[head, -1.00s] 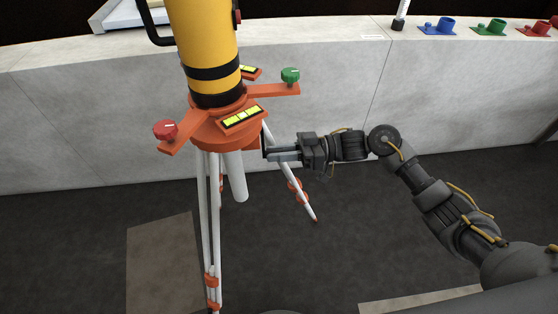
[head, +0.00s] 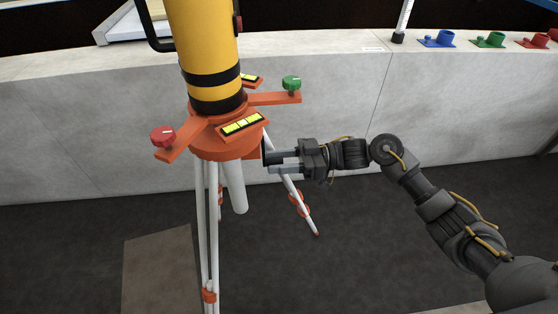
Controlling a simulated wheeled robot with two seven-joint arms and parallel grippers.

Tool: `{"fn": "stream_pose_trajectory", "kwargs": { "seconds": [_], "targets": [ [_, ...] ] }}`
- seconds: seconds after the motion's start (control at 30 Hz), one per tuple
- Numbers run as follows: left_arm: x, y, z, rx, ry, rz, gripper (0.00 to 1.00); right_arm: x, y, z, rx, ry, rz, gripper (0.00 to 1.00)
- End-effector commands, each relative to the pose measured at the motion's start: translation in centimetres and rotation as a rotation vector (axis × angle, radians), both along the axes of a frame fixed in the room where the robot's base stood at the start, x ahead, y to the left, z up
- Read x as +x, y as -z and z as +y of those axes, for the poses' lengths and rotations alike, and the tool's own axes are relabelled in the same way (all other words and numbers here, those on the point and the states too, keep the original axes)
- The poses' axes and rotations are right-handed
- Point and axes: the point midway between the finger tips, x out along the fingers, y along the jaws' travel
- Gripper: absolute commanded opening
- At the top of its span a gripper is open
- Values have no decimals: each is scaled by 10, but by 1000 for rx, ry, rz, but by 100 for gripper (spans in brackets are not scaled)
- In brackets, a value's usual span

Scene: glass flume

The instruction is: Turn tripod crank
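The tripod has white legs and an orange head (head: 228,143) carrying a yellow, black-banded cylinder (head: 205,50). A small dark upright piece (head: 265,151) at the right edge of the head looks like the crank; its handle is hard to make out. My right gripper (head: 274,163) is level with it, just to its right, pointing left. Its fingers are apart, with the tips at or very near the dark piece. I see nothing clearly held between them. My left gripper is out of view.
Red (head: 163,136) and green (head: 291,83) knobs stand on the head's arms, with yellow level vials (head: 241,124) between. A pale wall (head: 330,100) runs behind. Blue (head: 440,38), green (head: 490,39) and red cup fixtures sit on its top. The dark floor (head: 380,240) at right is mostly clear.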

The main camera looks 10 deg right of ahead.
Motion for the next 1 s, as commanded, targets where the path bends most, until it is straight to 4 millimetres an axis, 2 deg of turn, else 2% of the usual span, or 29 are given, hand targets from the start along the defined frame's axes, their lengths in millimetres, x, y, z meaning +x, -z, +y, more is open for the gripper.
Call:
{"fn": "stream_pose_trajectory", "kwargs": {
  "seconds": [0.27, 0.37, 0.47, 0.8, 1.0],
  "targets": [
    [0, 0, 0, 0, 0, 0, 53, 0, 1, -1, -1, 0, 1, 41],
    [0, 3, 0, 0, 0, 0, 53, 0, 2, -7, -2, 1, 1, 41],
    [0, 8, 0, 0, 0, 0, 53, 1, 4, -21, -2, 3, 0, 41],
    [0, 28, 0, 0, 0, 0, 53, 0, 4, -86, -2, 1, 1, 41],
    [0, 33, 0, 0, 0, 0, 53, 1, 1, -106, -1, 2, 0, 41]
  ]
}}
